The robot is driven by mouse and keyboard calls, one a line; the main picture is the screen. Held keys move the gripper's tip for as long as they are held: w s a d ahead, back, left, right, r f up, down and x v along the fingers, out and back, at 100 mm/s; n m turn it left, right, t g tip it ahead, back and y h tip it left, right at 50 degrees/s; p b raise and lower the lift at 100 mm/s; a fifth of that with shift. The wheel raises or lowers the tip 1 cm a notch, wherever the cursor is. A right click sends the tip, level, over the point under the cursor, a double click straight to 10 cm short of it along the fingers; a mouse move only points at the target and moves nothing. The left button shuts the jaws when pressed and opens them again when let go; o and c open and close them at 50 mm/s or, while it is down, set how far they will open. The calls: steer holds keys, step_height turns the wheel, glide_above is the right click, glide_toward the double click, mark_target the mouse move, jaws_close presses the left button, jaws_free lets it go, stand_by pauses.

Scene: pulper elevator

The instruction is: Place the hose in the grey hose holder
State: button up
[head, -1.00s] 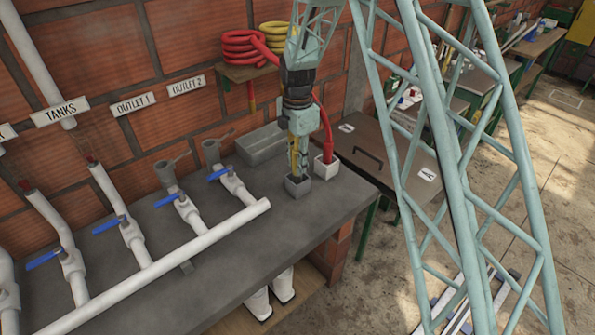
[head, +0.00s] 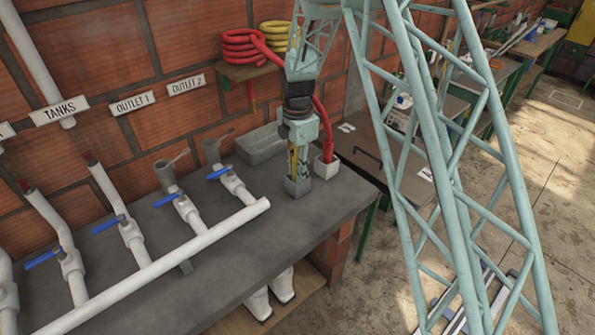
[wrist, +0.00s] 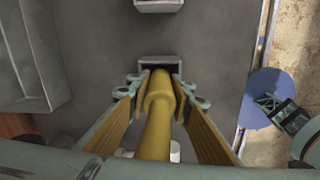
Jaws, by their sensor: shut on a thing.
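The yellow hose (wrist: 155,125) is between the two fingers of my gripper (wrist: 160,92), which is shut on it. In the head view my gripper (head: 299,168) points down right over the grey hose holder (head: 296,187), a small square open box on the bench. In the wrist view the hose's end lies at the dark opening of the grey holder (wrist: 146,60). I cannot tell how far the tip is inside it, as the fingers and hose hide part of the opening.
Just behind right, a white holder (head: 327,172) has a red hose (head: 326,125) standing in it. A grey block-like trough (head: 262,143) lies at the wall. White pipes with blue valve handles (head: 166,200) fill the bench's left. Coiled hoses (head: 245,48) sit on a wall shelf.

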steer(key=o, duration=0.9)
steer(key=shift+f, duration=0.15)
step_height(320, 180, up, 12)
steer(key=shift+f+p, duration=0.2)
steer(key=shift+p, duration=0.5)
steer(key=shift+r, duration=0.5)
steer(key=shift+r, duration=0.1)
